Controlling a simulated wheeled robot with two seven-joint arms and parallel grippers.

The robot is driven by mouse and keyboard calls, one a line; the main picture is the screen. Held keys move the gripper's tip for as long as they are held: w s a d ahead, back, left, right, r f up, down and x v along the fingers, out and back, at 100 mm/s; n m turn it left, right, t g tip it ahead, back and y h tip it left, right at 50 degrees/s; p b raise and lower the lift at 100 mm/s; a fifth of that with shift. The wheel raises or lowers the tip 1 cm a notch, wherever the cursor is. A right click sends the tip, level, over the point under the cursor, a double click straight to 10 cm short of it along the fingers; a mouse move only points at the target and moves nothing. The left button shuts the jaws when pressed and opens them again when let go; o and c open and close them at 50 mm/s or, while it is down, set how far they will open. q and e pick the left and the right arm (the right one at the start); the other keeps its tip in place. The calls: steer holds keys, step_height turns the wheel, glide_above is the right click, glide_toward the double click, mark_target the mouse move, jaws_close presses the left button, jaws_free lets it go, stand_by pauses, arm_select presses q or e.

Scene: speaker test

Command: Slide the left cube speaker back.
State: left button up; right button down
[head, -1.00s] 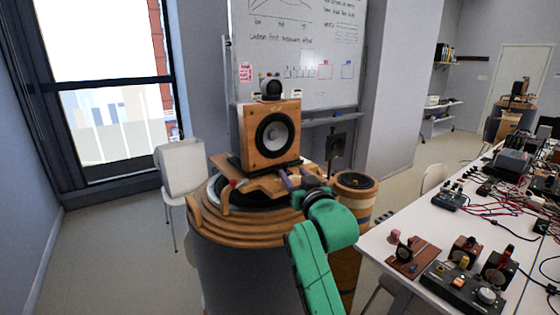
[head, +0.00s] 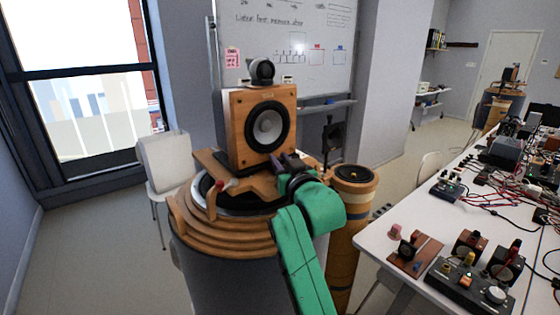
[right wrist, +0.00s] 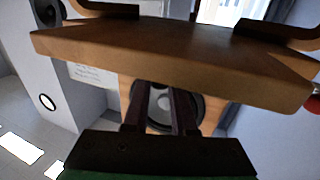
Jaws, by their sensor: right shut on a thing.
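The near cube speaker (head: 246,137) is a wooden box with a round grey cone and a small dark round unit on top. It stands upright on a wooden platform (head: 254,187) over a round stepped wooden drum (head: 207,231). My right gripper (head: 286,164) is at the platform's right front edge, close below the speaker. In the right wrist view, which looks upside down, its dark fingers (right wrist: 160,105) reach to the platform's edge (right wrist: 180,55) with the speaker cone (right wrist: 160,112) behind. It is shut on the platform; the fingertips are partly hidden. My left gripper is not in view.
A white table (head: 378,248) with several electronic devices and cables lies on the right. A smaller wooden cylinder (head: 352,180) stands right of the drum. A chair (head: 163,165) stands at left. A whiteboard (head: 290,50) is behind. Floor at left is clear.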

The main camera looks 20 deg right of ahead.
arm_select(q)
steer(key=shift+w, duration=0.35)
arm_select(e)
steer(key=shift+f, duration=0.15)
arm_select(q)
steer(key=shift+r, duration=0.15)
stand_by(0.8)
